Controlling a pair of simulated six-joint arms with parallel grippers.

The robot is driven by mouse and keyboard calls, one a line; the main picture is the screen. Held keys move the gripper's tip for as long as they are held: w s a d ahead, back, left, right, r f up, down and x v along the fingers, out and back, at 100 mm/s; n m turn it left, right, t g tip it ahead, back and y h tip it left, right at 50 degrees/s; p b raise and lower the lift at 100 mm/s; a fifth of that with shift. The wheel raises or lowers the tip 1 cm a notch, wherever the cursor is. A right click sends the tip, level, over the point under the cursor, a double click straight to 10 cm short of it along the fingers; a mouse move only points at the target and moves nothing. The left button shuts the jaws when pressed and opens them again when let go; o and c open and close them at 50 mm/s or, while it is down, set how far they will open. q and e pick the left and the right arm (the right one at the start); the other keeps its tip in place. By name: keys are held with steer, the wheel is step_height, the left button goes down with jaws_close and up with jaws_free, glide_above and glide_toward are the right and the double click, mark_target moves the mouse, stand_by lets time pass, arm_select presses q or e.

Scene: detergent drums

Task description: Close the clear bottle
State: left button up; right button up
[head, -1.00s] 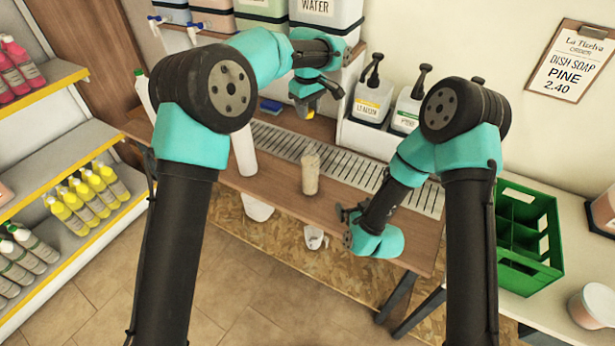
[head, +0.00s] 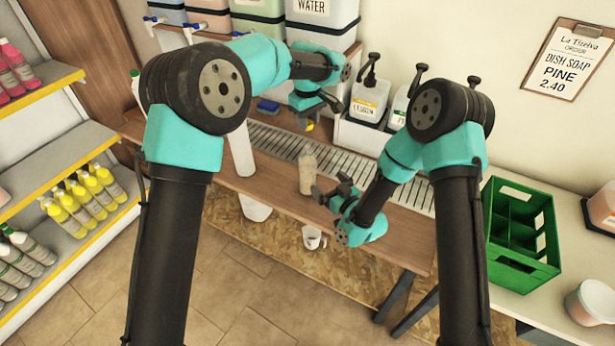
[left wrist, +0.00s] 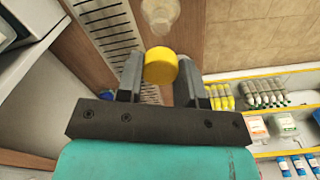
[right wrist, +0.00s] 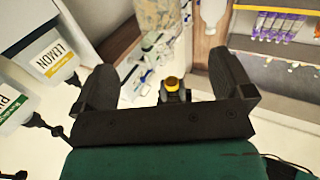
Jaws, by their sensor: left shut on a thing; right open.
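The clear bottle (head: 307,172) stands upright and uncapped on the wooden counter in the head view. Its mouth area (left wrist: 160,12) shows at the top of the left wrist view. My left gripper (head: 309,120) is shut on a yellow cap (left wrist: 160,66), held above and behind the bottle, apart from it. The cap (right wrist: 173,85) also shows small in the right wrist view. My right gripper (head: 331,190) is open, low beside the bottle on its right. Whether its fingers touch the bottle I cannot tell.
A metal drip grate (head: 275,140) runs behind the bottle. A white bottle (head: 241,155) stands to the left. Pump bottles (head: 369,100) stand behind at right. A green crate (head: 520,235) is at far right.

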mark_target(313, 168)
steer(key=x, duration=1.1)
steer(key=shift+w+a, duration=0.15)
steer(key=shift+c, duration=0.5)
steer(key=c, duration=1.3)
arm_select(q)
steer(key=shift+f, duration=2.5)
steer(key=shift+f, duration=0.1)
steer(key=shift+f, duration=0.8)
steer(key=shift+f, duration=0.55)
arm_select(e)
steer(key=c, duration=0.4)
